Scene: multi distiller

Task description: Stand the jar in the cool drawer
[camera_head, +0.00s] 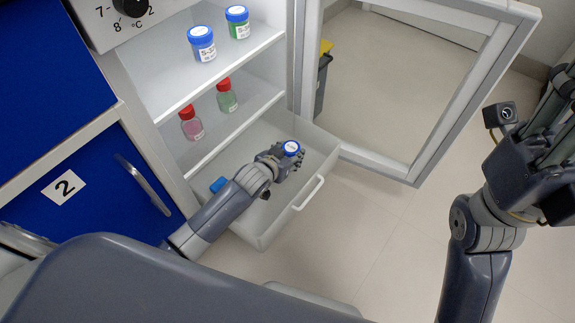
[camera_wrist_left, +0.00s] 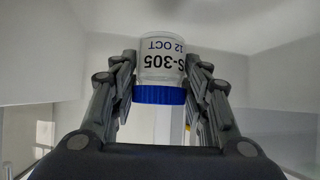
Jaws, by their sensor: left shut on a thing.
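A clear jar with a blue lid (camera_head: 291,148) is between the fingers of my left gripper (camera_head: 283,160), over the pulled-out white drawer (camera_head: 262,226). In the left wrist view the jar (camera_wrist_left: 161,66) carries a label reading "S-305" and "12 OCT", with its blue lid toward the camera. The fingers of my left gripper (camera_wrist_left: 164,85) are shut on it from both sides. Whether the jar's base touches the drawer floor is hidden. My right gripper (camera_head: 545,150) is at the right edge, away from the drawer; its finger opening is unclear.
A blue-topped item (camera_head: 218,185) is in the drawer's left part. Shelves above hold blue-lidded jars (camera_head: 202,43) and red-capped bottles (camera_head: 191,122). The open glass door (camera_head: 415,165) stands right of the drawer, whose front has a handle (camera_head: 308,193).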

